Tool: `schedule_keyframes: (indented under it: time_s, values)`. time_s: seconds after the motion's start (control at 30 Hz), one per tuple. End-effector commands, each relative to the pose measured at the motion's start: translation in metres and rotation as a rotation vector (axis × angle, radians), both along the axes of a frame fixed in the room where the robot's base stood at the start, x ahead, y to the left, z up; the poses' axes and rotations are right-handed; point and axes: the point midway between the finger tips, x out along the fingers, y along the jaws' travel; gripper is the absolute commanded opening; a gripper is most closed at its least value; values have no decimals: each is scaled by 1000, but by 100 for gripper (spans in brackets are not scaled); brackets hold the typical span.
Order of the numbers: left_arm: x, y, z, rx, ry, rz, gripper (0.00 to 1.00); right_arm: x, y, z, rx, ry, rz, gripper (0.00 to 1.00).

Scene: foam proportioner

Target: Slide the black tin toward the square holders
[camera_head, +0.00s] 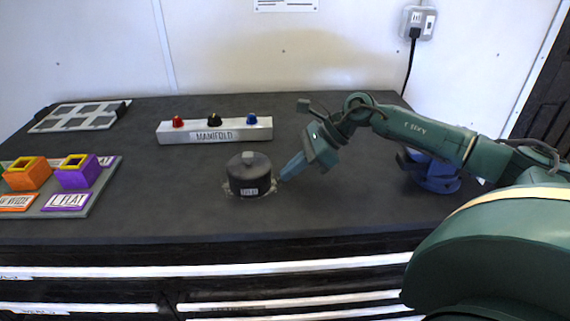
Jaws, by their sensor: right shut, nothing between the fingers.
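The black tin (250,174) stands upright on the dark worktop, near the middle of the head view. It is round, with a grey knob on top and a small white label in front. My right gripper (283,178) comes in from the right, its blue fingertips shut with nothing between them, low beside the tin's right side. I cannot tell whether the tips touch it. The square holders, an orange one (28,177) and a purple one (77,177), stand on a grey labelled board (103,183) at the left. My left gripper is not in view.
A white manifold bar (215,136) with red, black and blue knobs lies behind the tin. A tray with grey squares (80,116) is at the back left. A blue object (440,178) sits at the right, behind my arm. The worktop between tin and board is clear.

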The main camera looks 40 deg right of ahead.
Motion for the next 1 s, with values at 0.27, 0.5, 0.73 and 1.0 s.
schedule_keyframes:
  time_s: [0.27, 0.5, 0.73, 1.0]
  values:
    - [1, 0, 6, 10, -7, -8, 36, 7, 13, 0, -1, 1, -1, 0]
    - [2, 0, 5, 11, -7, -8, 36, 7, 13, -1, 0, 2, -1, 0]
    - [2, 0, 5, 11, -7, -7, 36, 21, 40, 0, 7, -3, 5, 0]
    - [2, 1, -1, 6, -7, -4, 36, 60, 112, 0, 6, -4, 6, 0]
